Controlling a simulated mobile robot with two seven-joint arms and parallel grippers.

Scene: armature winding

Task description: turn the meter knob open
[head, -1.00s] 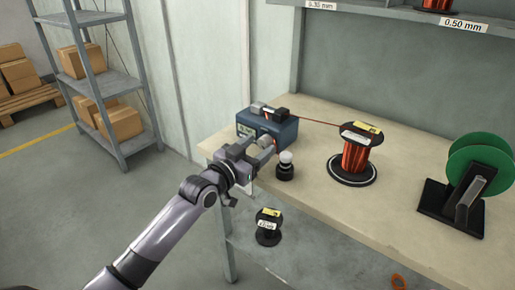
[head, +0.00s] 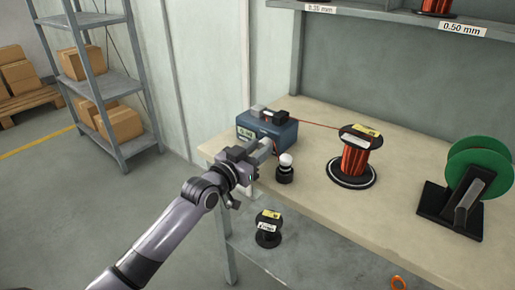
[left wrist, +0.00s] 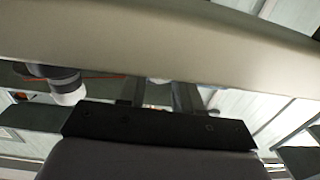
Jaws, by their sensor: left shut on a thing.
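The meter is a blue box (head: 282,131) with a small display on its front, at the back left of the bench. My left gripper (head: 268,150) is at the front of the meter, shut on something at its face. The knob itself is hidden behind the fingers; its place fits the meter knob. In the left wrist view the two fingers (left wrist: 158,95) point away from the dark palm, and what lies between their tips is not clear. My right gripper is not in view.
A white-topped dark post (head: 285,168) stands close right of the gripper. A copper wire spool (head: 355,158) and a green reel on a black stand (head: 478,165) are farther right. A small black spool (head: 268,230) sits on the lower shelf. The bench front (head: 360,215) is clear.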

